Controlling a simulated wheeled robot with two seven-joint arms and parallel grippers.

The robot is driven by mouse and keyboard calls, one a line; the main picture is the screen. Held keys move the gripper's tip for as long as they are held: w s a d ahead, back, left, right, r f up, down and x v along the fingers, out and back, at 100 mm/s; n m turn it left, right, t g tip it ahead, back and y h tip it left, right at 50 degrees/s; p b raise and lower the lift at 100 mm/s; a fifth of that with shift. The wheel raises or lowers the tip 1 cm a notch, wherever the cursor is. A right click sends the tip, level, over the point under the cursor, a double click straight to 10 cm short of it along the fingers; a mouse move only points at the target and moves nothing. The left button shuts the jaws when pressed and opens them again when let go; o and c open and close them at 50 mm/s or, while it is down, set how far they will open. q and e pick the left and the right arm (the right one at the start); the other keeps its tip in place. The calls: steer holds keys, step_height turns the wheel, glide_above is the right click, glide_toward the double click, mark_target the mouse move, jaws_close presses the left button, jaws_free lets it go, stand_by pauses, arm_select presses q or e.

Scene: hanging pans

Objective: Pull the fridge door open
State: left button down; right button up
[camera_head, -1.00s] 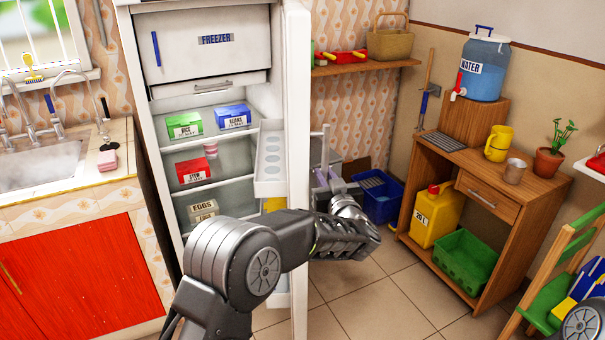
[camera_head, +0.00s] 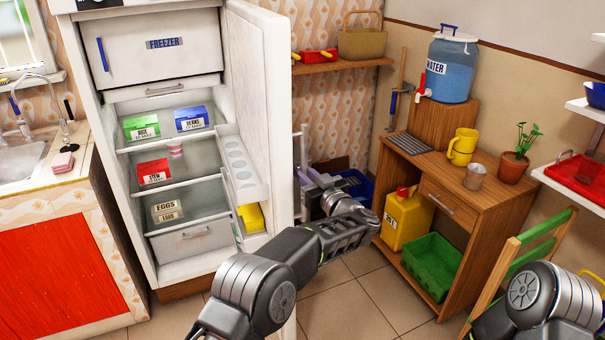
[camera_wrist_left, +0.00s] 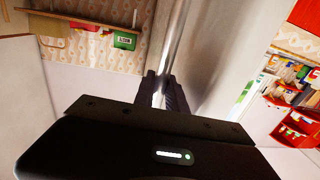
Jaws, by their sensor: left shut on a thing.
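The white fridge (camera_head: 115,215) stands at the left centre with its inside and stocked shelves in plain view. Its door (camera_head: 258,75) stands open, swung out to the right, with its inner face and door shelves partly visible. The door handle (camera_wrist_left: 174,45) is a vertical metal bar along the outer face of the door. My left gripper (camera_head: 308,178) is on the outer side of the door, shut on the handle; in the wrist view its fingers (camera_wrist_left: 164,90) lie either side of the bar. My right arm shows at the lower right, but its gripper is out of frame.
A wooden desk (camera_head: 445,180) with a water jug (camera_head: 451,70) stands right of the door. A green chair (camera_head: 535,235) is near my right arm. A red-fronted counter (camera_head: 60,270) is left of the fridge.

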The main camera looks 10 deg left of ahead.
arm_select(q)
steer(key=shift+a, duration=0.15)
steer(key=c, duration=1.6)
jaws_free()
steer(key=shift+c, duration=0.2)
steer(key=b+v, duration=0.1)
steer(key=v, duration=0.6)
steer(key=shift+s+d, duration=0.25)
steer(key=shift+s, duration=0.05)
